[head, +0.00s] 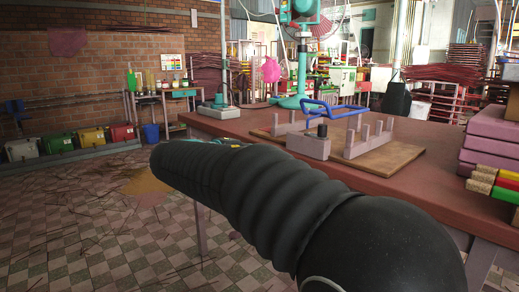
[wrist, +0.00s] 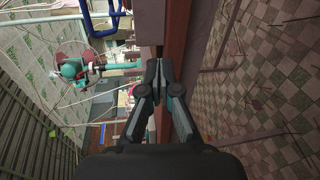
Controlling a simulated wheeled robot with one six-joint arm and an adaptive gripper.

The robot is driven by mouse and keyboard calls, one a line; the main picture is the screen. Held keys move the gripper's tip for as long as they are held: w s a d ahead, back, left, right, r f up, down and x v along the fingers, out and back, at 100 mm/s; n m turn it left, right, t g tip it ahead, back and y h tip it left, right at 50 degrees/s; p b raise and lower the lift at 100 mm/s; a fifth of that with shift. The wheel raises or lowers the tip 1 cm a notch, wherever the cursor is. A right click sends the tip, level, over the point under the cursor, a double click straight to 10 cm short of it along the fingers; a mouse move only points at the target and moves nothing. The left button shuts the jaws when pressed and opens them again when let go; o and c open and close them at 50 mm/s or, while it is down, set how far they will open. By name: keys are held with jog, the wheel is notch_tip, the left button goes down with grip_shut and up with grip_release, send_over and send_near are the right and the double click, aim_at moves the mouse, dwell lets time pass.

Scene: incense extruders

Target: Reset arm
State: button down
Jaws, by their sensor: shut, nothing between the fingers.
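My gripper (wrist: 158,68) shows in the wrist view with its two fingers together and nothing between them. It is in the air close to the edge of the red-brown table (wrist: 177,40). In the head view my dark arm crosses the lower middle, and the gripper's fingers are hidden behind it. The table (head: 225,124) there fills the right half, beyond and beside the arm. A wooden board (head: 400,165) on it carries grey upright blocks and a blue bent handle (head: 335,112).
A teal fan (head: 300,55) and a small teal-topped device (head: 218,107) stand on the table. Stacked pink slabs (head: 490,140) stand at the right edge, with coloured bundles (head: 495,182) in front. Several coloured boxes (head: 90,138) line the brick wall. The tiled floor (head: 90,220) at left is open.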

jog(key=s+d+f+g+y, duration=0.35)
jog(key=s+f, duration=0.25)
jog(key=f, duration=0.3)
jog(key=s+d+f+g+y, duration=0.2)
jog(key=s+f+y, duration=0.2)
jog(key=s+f, duration=0.4)
jog(key=s+d+f+m+y+p, duration=0.1)
jog(key=s+d+m, duration=0.3)
jog(key=s, duration=0.5)
jog(key=s+d+f+m+y+p, duration=0.1)
jog(key=s+d+m+y+p, duration=0.1)
jog(key=s+d+m, duration=0.3)
jog(key=s+y, duration=0.1)
jog(key=s, duration=0.3)
jog(key=shift+d, duration=0.4)
